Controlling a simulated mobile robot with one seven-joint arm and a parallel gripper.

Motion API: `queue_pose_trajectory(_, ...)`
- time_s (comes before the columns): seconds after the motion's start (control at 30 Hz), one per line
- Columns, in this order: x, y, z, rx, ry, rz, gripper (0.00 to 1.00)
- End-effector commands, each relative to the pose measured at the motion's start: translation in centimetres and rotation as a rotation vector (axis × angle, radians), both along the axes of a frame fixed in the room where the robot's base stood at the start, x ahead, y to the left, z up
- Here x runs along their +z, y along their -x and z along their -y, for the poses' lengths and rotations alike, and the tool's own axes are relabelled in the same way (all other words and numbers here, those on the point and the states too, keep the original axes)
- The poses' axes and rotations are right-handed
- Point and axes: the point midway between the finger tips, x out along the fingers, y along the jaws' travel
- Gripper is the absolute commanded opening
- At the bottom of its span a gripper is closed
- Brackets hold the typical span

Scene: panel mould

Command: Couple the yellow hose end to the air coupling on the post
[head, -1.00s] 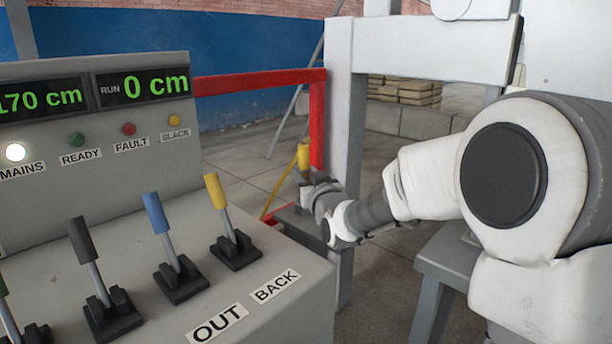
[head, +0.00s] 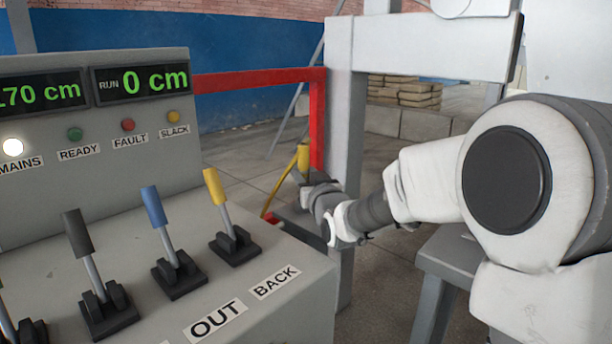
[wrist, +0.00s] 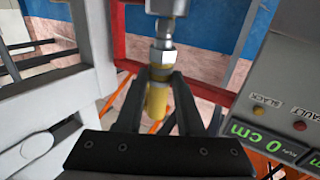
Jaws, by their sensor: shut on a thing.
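The yellow hose end (wrist: 156,100) is between the two fingers of my gripper (wrist: 157,95) in the wrist view, which are shut on it. Its metal hex fitting (wrist: 160,62) points toward the top of that picture. In the head view, a yellow cylinder (head: 303,156) shows beside the red post (head: 317,125), just beyond my gripper (head: 307,182). The fingertips are small there, and the coupling cannot be made out.
A grey control panel with several levers (head: 225,215) fills the left of the head view, close to my forearm. A red rail (head: 250,78) and a pale grey upright (head: 345,120) stand around the gripper. A grey stand (head: 445,265) is under my arm.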

Motion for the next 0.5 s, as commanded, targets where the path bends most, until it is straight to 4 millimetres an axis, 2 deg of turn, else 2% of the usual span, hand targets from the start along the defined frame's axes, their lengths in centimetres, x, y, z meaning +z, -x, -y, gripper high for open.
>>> queue_pose_trajectory(0.3, -0.79, -0.01, -0.01, 0.000, -0.001, 0.002, 0.00)
queue_pose_trajectory(0.5, -0.56, 0.00, -0.01, 0.000, 0.000, 0.000, 0.00)
